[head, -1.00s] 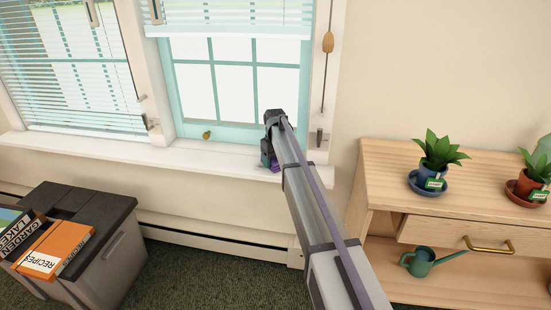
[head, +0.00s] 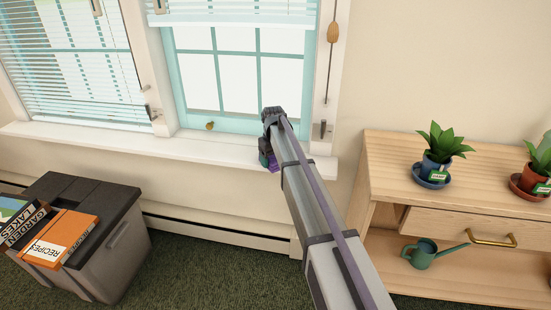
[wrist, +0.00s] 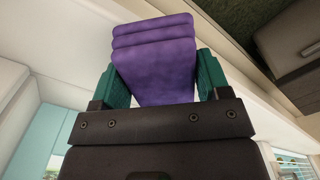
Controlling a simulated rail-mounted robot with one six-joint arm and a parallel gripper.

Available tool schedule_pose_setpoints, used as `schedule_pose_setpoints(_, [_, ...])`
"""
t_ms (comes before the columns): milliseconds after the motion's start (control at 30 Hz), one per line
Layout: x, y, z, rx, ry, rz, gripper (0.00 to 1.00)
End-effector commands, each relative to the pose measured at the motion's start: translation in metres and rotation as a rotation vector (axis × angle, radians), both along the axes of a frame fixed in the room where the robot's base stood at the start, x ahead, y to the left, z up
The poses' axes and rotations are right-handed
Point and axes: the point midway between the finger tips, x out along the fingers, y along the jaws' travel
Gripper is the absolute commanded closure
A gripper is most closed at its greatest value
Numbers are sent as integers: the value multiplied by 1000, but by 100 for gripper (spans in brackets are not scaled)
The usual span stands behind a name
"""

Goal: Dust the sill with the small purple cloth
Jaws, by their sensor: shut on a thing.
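The white window sill (head: 110,140) runs below the windows in the head view. My gripper (head: 268,160) is at the right part of the sill, partly hidden behind my arm. I cannot tell whether the cloth touches the sill.
A wooden cabinet (head: 385,170) with potted plants (head: 440,145) and a green watering can (head: 424,254) stands at right. A grey bin (head: 125,250) with books (head: 60,238) on top stands at lower left. A blind cord (head: 330,70) hangs right of the window. The sill's left stretch looks clear.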

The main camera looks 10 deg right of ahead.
Motion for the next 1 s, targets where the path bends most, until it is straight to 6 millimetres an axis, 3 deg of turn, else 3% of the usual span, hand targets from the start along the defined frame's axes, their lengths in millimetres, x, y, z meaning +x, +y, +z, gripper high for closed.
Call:
schedule_pose_setpoints(267, [10,22,-1,0,-1,1,49])
schedule_pose_setpoints(433, [13,21,-1,1,-1,1,49])
schedule_pose_setpoints(700, [40,10,1,0,-1,0,49])
schedule_pose_setpoints(1000, [48,6,0,0,-1,0,49])
